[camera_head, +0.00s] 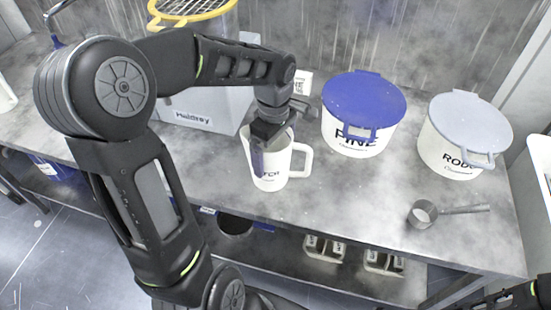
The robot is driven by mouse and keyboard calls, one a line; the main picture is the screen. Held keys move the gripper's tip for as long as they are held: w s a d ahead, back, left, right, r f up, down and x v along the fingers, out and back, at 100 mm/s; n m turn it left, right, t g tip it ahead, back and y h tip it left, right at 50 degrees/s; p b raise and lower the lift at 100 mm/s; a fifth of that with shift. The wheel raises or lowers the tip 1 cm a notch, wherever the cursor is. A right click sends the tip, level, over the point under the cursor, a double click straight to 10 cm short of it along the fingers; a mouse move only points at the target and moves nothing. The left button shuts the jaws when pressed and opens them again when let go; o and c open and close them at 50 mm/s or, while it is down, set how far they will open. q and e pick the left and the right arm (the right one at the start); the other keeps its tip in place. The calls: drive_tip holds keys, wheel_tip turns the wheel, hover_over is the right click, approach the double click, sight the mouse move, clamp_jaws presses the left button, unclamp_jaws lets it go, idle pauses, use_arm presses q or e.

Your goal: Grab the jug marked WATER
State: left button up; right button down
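A white jug (270,171) with a handle on its right stands upright on the grey bench. Dark letters on its front are partly covered; the visible ones look like "TCH", and I cannot read WATER on it. My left gripper (262,148) points down at the jug's rim, on its left side. A dark finger lies over the jug's front left wall. The other finger is hidden, so I cannot tell whether the gripper is open or closed on the wall. No other jug is plainly visible. Part of my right arm shows at the bottom right corner; its gripper is not visible.
A blue-lidded tub (361,100) marked PINE and a grey-lidded tub (462,138) stand to the right. A metal scoop (424,213) lies near the front right. A grey box (205,108) with a yellow-rimmed sieve (190,12) stands behind. The bench front centre is clear.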

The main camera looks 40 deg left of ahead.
use_arm(q)
drive_tip(key=shift+c, duration=0.2)
drive_tip(key=c, duration=1.1)
drive_tip(key=shift+r, duration=0.15)
drive_tip(key=shift+c, duration=0.2)
wheel_tip(320, 180, up, 10)
drive_tip(key=b, duration=0.1)
